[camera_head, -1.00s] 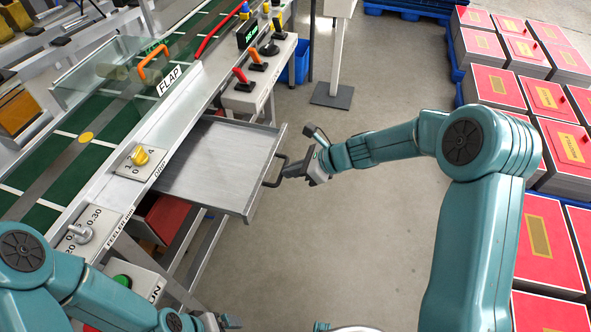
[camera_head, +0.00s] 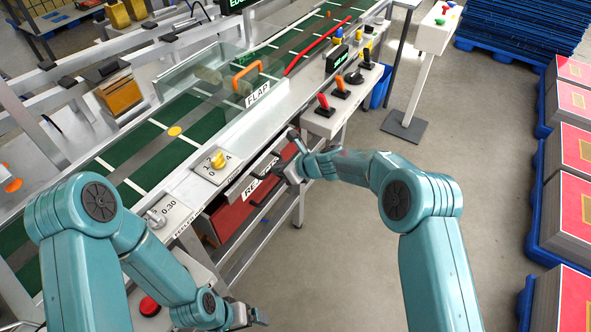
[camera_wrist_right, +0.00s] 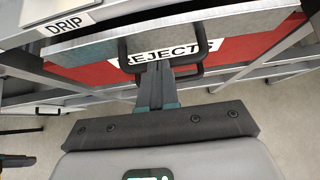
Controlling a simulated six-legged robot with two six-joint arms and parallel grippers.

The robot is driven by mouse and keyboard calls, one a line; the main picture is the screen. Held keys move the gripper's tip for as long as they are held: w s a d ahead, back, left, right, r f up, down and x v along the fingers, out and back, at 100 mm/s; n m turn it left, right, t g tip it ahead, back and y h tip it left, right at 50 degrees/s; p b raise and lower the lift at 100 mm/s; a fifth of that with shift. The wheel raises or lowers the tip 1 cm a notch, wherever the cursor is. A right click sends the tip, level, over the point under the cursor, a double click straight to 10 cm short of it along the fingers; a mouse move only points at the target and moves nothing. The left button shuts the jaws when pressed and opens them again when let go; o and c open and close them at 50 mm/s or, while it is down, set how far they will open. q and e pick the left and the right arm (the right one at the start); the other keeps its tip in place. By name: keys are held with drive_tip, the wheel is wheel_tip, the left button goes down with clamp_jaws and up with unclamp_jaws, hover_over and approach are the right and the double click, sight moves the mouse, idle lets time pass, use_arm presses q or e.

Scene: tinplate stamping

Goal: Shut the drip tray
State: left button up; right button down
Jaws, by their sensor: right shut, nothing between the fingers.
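The drip tray (camera_wrist_right: 225,35) is a grey metal tray under the machine's edge. In the right wrist view its front edge and dark bar handle (camera_wrist_right: 203,58) show close up, below the DRIP label. It sits mostly in; a short strip of its grey top shows, and I cannot tell how much still sticks out. My right gripper (camera_head: 285,172) is shut and empty at the tray's front. In the wrist view its fingers (camera_wrist_right: 156,75) point at the middle of the handle, seemingly touching or very near it. My left gripper (camera_head: 258,317) hangs low, away from the tray; its jaws are unclear.
A red rejects box (camera_head: 232,212) with a white label (camera_wrist_right: 165,55) sits below the tray. Above are the knob panel (camera_head: 214,170) and the lever box (camera_head: 335,112). Stacked red-topped sheets (camera_head: 565,170) stand on blue pallets at the right. The floor between is clear.

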drive_tip(key=d+f+b+v, duration=0.1)
drive_tip(key=v, duration=1.2)
drive_tip(key=s+d+f+n+g+h, duration=0.1)
drive_tip(key=s+d+f+n+g, duration=0.15)
drive_tip(key=s+f, duration=0.65)
drive_tip(key=s+d+f+n+g+h, duration=0.1)
drive_tip(key=s+d+f+g+h, duration=0.15)
drive_tip(key=s+f, duration=0.65)
drive_tip(key=s+f+n, duration=0.2)
drive_tip(key=s+n, duration=0.6)
drive_tip(key=n, duration=0.1)
drive_tip(key=s+d+f+n, duration=0.1)
drive_tip(key=s+n, duration=0.6)
drive_tip(key=n, duration=0.3)
drive_tip(key=shift+s+d+f+h, duration=0.2)
drive_tip(key=shift+s+f+h, duration=0.2)
drive_tip(key=shift+h, duration=0.05)
